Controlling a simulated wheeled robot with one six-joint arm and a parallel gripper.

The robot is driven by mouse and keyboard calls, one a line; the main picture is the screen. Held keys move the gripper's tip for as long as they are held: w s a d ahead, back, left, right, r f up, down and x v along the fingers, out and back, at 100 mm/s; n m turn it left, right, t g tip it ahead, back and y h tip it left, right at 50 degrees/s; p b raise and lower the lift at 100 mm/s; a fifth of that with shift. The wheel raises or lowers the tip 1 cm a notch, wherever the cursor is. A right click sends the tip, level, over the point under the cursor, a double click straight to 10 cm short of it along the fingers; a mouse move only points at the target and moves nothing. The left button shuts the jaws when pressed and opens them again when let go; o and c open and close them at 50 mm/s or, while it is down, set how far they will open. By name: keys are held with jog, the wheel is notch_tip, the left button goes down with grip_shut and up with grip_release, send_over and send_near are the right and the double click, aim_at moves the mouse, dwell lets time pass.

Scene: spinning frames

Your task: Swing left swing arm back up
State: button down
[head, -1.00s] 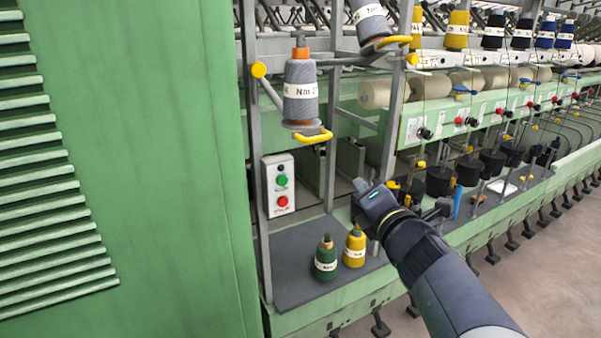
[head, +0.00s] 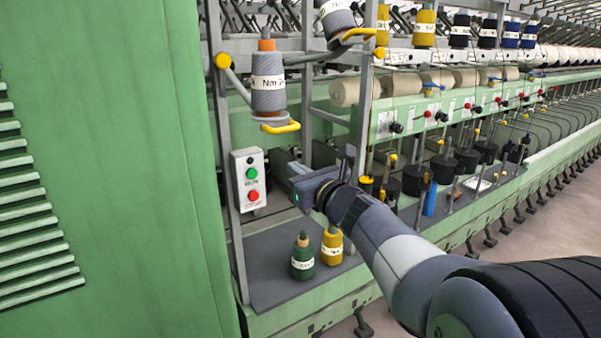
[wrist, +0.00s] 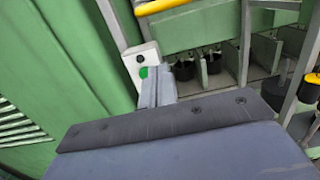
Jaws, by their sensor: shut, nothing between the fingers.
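The left swing arm (head: 238,83) hangs lowered from its yellow pivot knob (head: 222,61) on the frame post. It carries a grey yarn bobbin (head: 268,92) on an orange tube. Its yellow handle (head: 281,127) sticks out at the bottom right, and a yellow bar, likely this handle, shows at the top edge of the wrist view (wrist: 163,6). My gripper (wrist: 155,82) is shut and empty. In the head view it is below and slightly right of the handle, apart from it. Its fingertips are partly hidden there.
A control box (head: 248,180) with green and red buttons stands left of my gripper. Green (head: 302,258) and yellow (head: 332,247) cones stand on the shelf below. The right swing arm's bobbin (head: 337,20) is tilted higher up. A post (head: 362,110) rises behind my wrist.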

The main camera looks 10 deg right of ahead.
jog(key=w+a+r+p, duration=0.1)
jog(key=w+r+p, duration=0.2)
jog(key=w+r, duration=0.1)
jog(key=shift+w+a+p, duration=0.35)
jog(key=shift+w, duration=0.25)
jog(key=shift+r, duration=0.1)
